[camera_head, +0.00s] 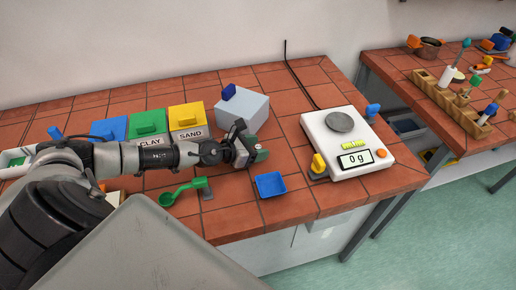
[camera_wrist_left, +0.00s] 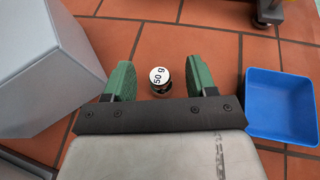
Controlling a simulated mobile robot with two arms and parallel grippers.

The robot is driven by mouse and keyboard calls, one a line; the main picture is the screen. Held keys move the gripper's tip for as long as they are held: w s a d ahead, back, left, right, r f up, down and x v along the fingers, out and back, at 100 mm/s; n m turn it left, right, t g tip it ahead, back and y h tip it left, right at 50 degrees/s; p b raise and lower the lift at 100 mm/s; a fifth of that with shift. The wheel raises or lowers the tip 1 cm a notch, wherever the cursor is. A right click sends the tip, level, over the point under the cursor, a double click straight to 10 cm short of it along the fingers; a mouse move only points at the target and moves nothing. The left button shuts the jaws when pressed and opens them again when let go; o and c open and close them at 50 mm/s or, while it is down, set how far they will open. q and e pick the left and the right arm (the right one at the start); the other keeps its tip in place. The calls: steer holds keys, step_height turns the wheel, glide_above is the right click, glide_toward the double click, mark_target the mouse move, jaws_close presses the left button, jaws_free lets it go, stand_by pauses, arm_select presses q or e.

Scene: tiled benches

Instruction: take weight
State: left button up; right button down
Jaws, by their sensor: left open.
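A small cylindrical weight (camera_wrist_left: 160,80) marked "50 g" stands upright on the tiles in the left wrist view, between and just beyond my two green fingertips. In the head view my arm hides it. My left gripper (camera_wrist_left: 160,85) is open, with a gap on each side of the weight; it also shows in the head view (camera_head: 254,150), low over the bench beside the grey box. My right gripper is not in view.
The grey box (camera_head: 243,107) stands behind the gripper; a blue tray (camera_head: 270,185) lies to its right. A scale (camera_head: 350,150) reading 0 g stands further right. Clay (camera_head: 148,124) and sand (camera_head: 186,117) boxes and a green scoop (camera_head: 182,189) are left.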

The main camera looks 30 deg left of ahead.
arm_select(q)
steer(key=shift+x, duration=1.45)
steer(key=shift+s+a, duration=0.1)
steer(key=c, duration=1)
steer(key=shift+r, duration=0.2)
